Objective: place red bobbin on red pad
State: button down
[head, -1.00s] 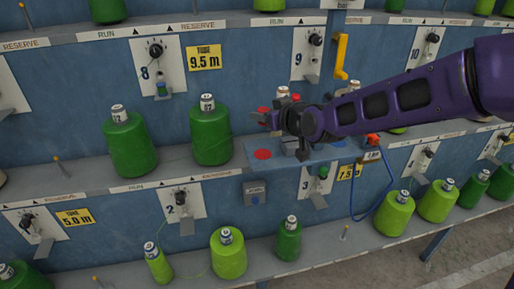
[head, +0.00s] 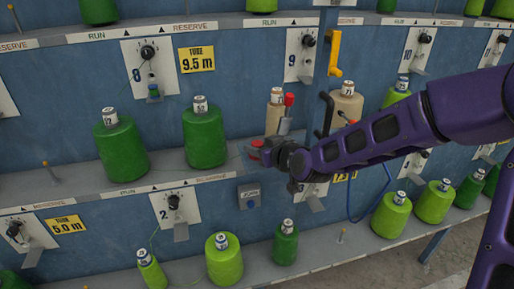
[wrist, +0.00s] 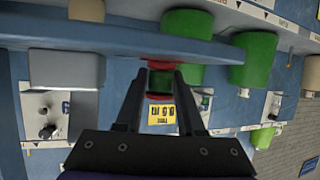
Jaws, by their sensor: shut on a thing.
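My gripper (head: 262,153) is low at the front of the middle shelf, shut on the red bobbin (head: 257,143). In the wrist view the bobbin (wrist: 160,82) sits between the two fingers (wrist: 158,100), with red ends and a dark green middle. Its upper red end in that picture is close against the shelf edge. I cannot tell whether it touches the shelf. The red pad is not clearly visible now; my gripper and the bobbin cover the place where it showed earlier.
Large green bobbins (head: 205,137) stand left of my gripper. A tan bobbin (head: 274,116) and a red-topped post (head: 289,100) stand just behind it. Another tan bobbin (head: 346,104) is to the right. A yellow handle (head: 334,52) and a black handle (head: 325,115) stick out nearby.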

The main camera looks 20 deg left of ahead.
jog(key=shift+f, duration=0.25)
jog(key=c, duration=0.5)
grip_release()
jog(key=shift+r, duration=0.1)
jog(key=shift+r, duration=0.3)
jog(key=shift+p+v, duration=2.1)
jog(key=shift+v, duration=3.85)
jog(key=shift+f, duration=0.1)
